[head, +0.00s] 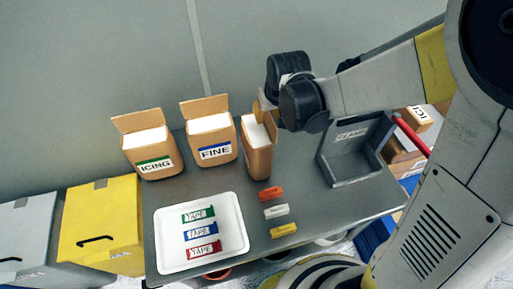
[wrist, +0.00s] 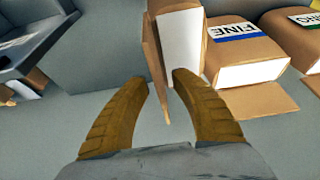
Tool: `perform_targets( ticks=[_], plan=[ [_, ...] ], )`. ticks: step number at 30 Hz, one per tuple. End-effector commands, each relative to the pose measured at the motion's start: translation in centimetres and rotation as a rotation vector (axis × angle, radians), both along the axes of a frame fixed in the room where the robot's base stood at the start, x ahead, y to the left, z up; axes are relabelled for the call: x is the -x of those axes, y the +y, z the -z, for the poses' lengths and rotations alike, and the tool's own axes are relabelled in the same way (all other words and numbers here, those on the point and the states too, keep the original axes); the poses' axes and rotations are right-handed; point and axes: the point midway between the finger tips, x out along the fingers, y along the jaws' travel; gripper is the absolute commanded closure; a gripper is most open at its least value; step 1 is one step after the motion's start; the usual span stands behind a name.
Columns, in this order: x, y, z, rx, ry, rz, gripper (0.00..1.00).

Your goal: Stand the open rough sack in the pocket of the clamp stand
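Three open brown sacks with white contents stand in a row on the grey table. The left one reads ICING (head: 155,160) with a green band, the middle one FINE (head: 215,150) with a blue band. The right sack (head: 258,158) has no readable label in view, so I cannot confirm it is the rough one; it also shows in the wrist view (wrist: 180,45). My gripper (head: 264,106) is at this sack's top; in the wrist view its fingers (wrist: 161,79) are apart, with the sack's edge just beyond them. The grey clamp stand (head: 350,168) has an empty pocket.
A white tray (head: 168,262) holds green, blue and red TAPE pieces. Red, white and yellow clips (head: 276,212) lie at the table's front middle. Yellow (head: 100,220) and grey bins stand left. Boxes (head: 400,150) are beyond the stand. Bare table lies between the right sack and stand.

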Motion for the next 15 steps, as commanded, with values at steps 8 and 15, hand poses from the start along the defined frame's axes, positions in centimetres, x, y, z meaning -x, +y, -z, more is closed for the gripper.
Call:
perform_targets(
  ticks=[8, 15],
  plan=[
    [0.00, 0.00, 0.10, 0.000, 0.000, 0.000, 0.69],
    [0.00, 0.00, 0.10, 0.000, 0.000, 0.000, 1.00]
  ],
)
